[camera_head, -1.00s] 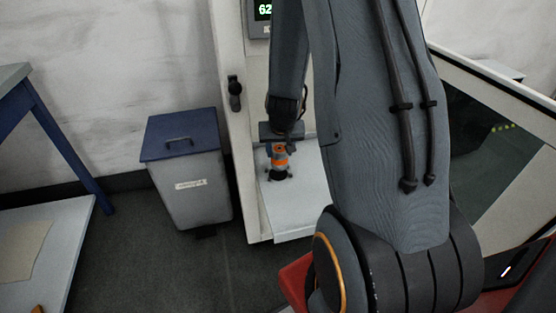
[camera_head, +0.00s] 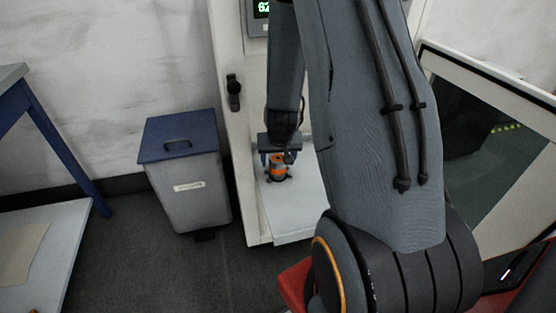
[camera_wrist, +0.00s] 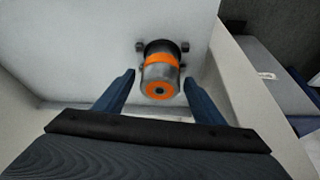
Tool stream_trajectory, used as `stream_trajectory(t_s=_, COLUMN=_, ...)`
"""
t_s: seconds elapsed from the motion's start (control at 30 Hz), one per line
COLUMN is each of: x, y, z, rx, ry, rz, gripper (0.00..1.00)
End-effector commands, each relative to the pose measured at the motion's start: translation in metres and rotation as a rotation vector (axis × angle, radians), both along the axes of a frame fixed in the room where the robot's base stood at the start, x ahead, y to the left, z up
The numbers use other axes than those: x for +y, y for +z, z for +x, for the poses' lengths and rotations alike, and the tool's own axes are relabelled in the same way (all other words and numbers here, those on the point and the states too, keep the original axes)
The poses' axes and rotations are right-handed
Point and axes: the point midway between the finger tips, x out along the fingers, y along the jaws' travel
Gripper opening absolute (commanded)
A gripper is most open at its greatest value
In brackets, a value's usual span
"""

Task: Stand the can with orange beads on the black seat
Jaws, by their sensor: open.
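A grey can with orange bands (camera_head: 278,168) stands upright on the black seat (camera_head: 268,178), a small dark fixture on a light shelf. In the wrist view the can (camera_wrist: 160,72) shows an orange end with a dark centre, and the black seat (camera_wrist: 184,47) shows behind it with small dark lugs around it. My gripper (camera_head: 278,160) is over the can. In the wrist view my gripper (camera_wrist: 160,85) is open, with one blue finger on each side of the can and a gap on both sides. The seat's middle is hidden by the can.
The light shelf (camera_head: 300,205) sits inside a white cabinet frame (camera_head: 228,130). A grey bin with a blue lid (camera_head: 178,137) stands to the left. A blue-legged table (camera_head: 45,130) is at the far left. An open glazed door (camera_head: 490,140) is at the right.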

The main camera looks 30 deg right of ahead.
Motion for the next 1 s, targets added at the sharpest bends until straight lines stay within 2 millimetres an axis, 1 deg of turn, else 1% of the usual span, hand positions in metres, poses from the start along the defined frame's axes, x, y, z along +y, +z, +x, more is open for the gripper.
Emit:
stream_trajectory(t_s=0.17, x=0.0, y=0.004, z=0.0, rx=-0.001, ry=-0.001, rz=0.0, gripper=0.63)
stream_trajectory(t_s=0.27, x=0.002, y=0.015, z=-0.004, rx=-0.002, ry=-0.001, rz=-0.001, gripper=0.63)
stream_trajectory(t_s=0.37, x=0.005, y=0.033, z=-0.01, rx=-0.003, ry=-0.001, rz=0.0, gripper=0.63)
stream_trajectory(t_s=0.5, x=0.01, y=0.064, z=-0.021, rx=-0.004, ry=-0.001, rz=-0.001, gripper=0.63)
stream_trajectory(t_s=0.6, x=0.013, y=0.082, z=-0.029, rx=-0.002, ry=-0.001, rz=-0.001, gripper=0.63)
stream_trajectory(t_s=0.7, x=0.016, y=0.097, z=-0.034, rx=-0.001, ry=0.0, rz=0.0, gripper=0.63)
stream_trajectory(t_s=0.8, x=0.018, y=0.105, z=-0.038, rx=0.0, ry=0.0, rz=0.0, gripper=0.63)
stream_trajectory(t_s=1.0, x=0.021, y=0.115, z=-0.042, rx=0.001, ry=0.003, rz=0.004, gripper=0.63)
